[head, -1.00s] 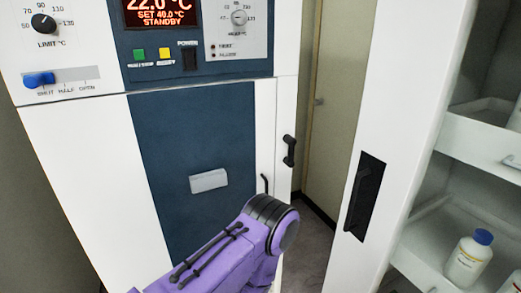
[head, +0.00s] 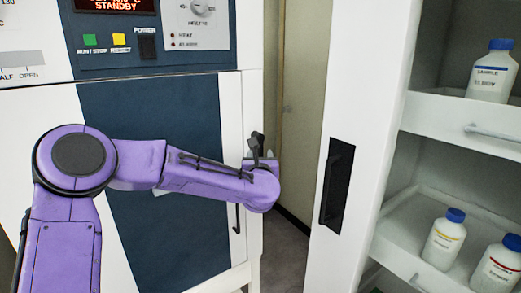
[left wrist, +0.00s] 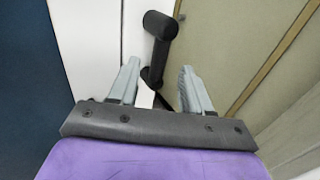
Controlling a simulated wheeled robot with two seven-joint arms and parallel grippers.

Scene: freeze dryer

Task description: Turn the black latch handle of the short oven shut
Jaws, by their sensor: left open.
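The black latch handle (head: 256,141) is on the right edge of the short oven's white front (head: 250,105), partly hidden by my left gripper. In the left wrist view the latch handle (left wrist: 158,42) stands tilted ahead of and between the fingertips, its lower end reaching down into the gap. My left gripper (head: 260,155) is at the latch in the head view. Its two grey fingers are apart around the handle's lower part in the wrist view (left wrist: 157,72), and I cannot tell whether they touch it. My right gripper is not in view.
The oven's blue door panel (head: 180,225) is behind my arm, with a thin dark pull (head: 237,218) below the latch. A white cabinet with a black handle (head: 337,182) stands to the right. Its shelves (head: 440,110) hold bottles. A narrow gap separates oven and cabinet.

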